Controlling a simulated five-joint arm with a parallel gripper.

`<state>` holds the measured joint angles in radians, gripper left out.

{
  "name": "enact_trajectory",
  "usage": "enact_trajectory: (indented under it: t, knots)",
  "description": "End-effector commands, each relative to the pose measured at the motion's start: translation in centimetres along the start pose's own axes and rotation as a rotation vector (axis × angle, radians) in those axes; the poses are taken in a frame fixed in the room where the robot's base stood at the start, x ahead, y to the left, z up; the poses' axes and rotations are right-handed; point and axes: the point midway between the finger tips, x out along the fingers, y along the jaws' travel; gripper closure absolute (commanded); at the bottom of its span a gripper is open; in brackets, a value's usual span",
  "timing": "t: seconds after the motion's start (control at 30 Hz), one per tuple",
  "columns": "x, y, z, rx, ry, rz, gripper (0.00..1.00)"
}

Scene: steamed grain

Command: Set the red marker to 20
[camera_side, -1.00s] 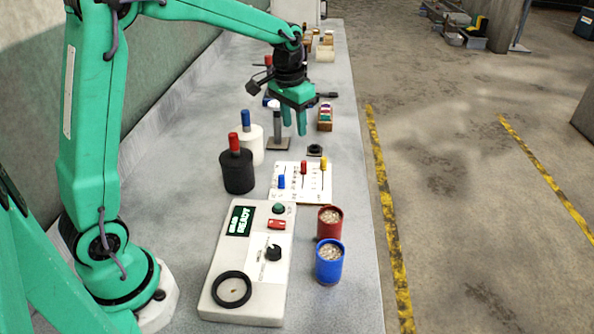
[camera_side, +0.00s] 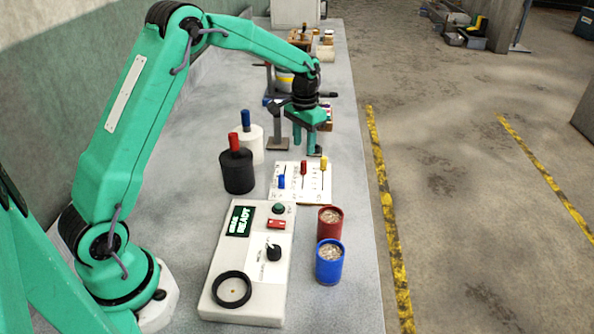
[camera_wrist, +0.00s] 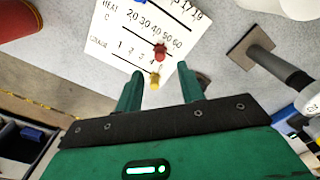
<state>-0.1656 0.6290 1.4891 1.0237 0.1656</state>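A white card (camera_side: 312,194) with printed scales carries upright markers. The red marker (camera_side: 303,168) stands on the middle scale; in the wrist view the red marker (camera_wrist: 160,52) is near the 50 and 60 end of the row labelled 20 to 60. The yellow marker (camera_side: 323,163) and the blue marker (camera_side: 281,181) stand on the neighbouring scales. My gripper (camera_side: 304,142) is open and empty, just beyond the card's far edge. In the wrist view my gripper (camera_wrist: 160,88) has its fingers apart, with the yellow marker (camera_wrist: 154,80) showing between them.
A black canister (camera_side: 238,173) and a white canister (camera_side: 251,150) stand left of the card. A control box (camera_side: 215,290), a red cup (camera_side: 329,229) and a blue cup (camera_side: 329,268) are nearer. A post on a square base (camera_side: 279,144) is beside my gripper.

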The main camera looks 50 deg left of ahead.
Motion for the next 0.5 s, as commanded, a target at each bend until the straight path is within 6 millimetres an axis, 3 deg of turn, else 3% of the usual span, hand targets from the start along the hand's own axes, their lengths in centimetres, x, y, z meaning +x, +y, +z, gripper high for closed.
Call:
enact_trajectory:
  t: [0.5]
  knots:
    - [5.7, 0.0, 0.1, 0.0, -0.002, 0.0, 0.61]
